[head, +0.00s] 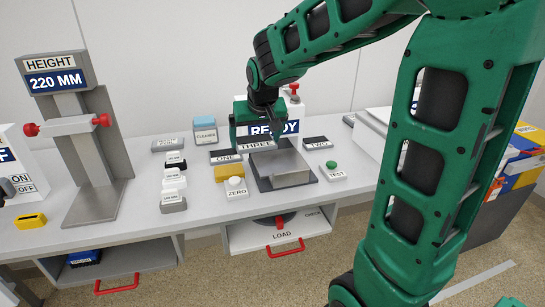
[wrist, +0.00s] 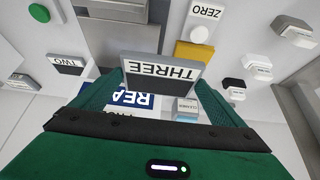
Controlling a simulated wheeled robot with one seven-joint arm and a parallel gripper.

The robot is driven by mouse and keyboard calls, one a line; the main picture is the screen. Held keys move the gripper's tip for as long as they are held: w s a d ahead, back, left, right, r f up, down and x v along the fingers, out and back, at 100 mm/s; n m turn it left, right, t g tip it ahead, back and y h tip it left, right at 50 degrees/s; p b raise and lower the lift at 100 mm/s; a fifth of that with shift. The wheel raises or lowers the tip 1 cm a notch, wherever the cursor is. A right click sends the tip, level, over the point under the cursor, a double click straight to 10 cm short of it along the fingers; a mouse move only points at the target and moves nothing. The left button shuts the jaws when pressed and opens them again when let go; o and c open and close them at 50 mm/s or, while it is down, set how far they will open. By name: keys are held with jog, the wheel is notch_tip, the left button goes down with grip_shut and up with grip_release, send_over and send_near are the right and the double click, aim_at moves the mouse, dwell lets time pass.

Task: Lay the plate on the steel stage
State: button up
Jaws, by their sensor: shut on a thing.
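My gripper (head: 262,138) is shut on the plate marked THREE (head: 257,145). In the wrist view the plate (wrist: 160,72) sits between the two green fingers, its label upside down. The steel stage (head: 268,158) is a shiny square on a dark base, on the bench just in front of the gripper. A grey block-like part stands on its front side. Part of the stage (wrist: 118,10) also shows at the top of the wrist view. The held plate is at the stage's back edge in the head view; I cannot tell its height above the bench.
Plates marked ONE (head: 225,156) and TWO (head: 317,143) lie either side. A ZERO button (head: 236,187) and a green TEST button (head: 333,171) stand near the stage. The READY sign (head: 273,128) is behind. A height gauge (head: 75,125) stands at left.

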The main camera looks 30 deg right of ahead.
send_over(279, 161)
jog(key=s, duration=0.2)
jog(key=f, duration=0.6)
jog(key=shift+w+a+f, duration=0.15)
jog(key=shift+a+f, duration=0.1)
jog(key=shift+f, duration=0.05)
jog(key=shift+d+f, duration=0.1)
jog(key=shift+f, duration=1.95)
jog(key=o, duration=0.9)
jog(key=shift+f, duration=0.1)
